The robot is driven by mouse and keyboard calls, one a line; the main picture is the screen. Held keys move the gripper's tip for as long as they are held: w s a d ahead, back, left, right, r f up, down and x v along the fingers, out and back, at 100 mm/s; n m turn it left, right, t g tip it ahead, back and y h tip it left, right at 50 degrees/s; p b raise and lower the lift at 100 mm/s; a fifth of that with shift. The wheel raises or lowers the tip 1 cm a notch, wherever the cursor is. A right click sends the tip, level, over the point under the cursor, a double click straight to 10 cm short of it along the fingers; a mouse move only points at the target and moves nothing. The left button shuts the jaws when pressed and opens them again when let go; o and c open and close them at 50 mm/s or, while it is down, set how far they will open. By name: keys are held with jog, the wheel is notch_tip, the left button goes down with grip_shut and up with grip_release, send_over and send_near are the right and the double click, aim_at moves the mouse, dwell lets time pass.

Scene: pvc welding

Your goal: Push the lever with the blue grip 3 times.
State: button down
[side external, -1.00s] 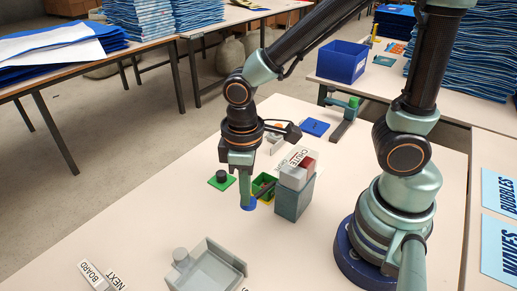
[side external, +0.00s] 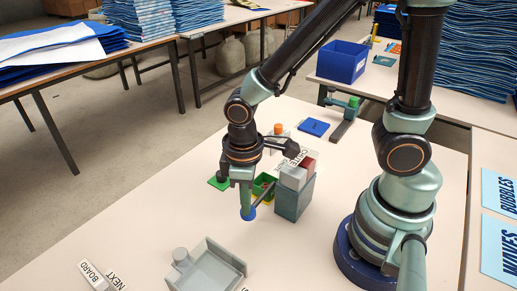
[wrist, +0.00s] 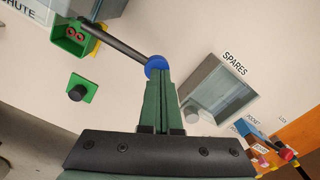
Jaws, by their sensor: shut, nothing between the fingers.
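The lever's blue grip (side external: 248,214) sits at the end of a dark rod (side external: 265,193), low over the table. In the wrist view the blue grip (wrist: 154,65) is right at my fingertips, and the rod (wrist: 112,42) runs from it up-left to a green housing (wrist: 68,38) with red round marks inside. The green housing also shows in the side view (side external: 262,182). My gripper (side external: 247,206) is shut and points down at the grip, seemingly touching it. In the wrist view my gripper's closed fingers (wrist: 157,82) partly cover the grip.
A green plate with a black knob (side external: 219,181) lies to the left. A grey spares tray (side external: 207,265) is in front. A blue plate (side external: 314,127) lies behind. Table between lever and tray is clear.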

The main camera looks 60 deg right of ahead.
jog(key=shift+f, duration=0.85)
jog(key=shift+r, duration=4.2)
jog(key=w+d+r+m+t, duration=0.3)
jog(key=d+r+m+t, duration=0.2)
jog(key=d+r, duration=0.4)
jog(key=d+m, duration=0.1)
jog(key=d, duration=0.1)
jog(key=shift+d+r+t, duration=0.3)
jog(key=shift+r, duration=0.1)
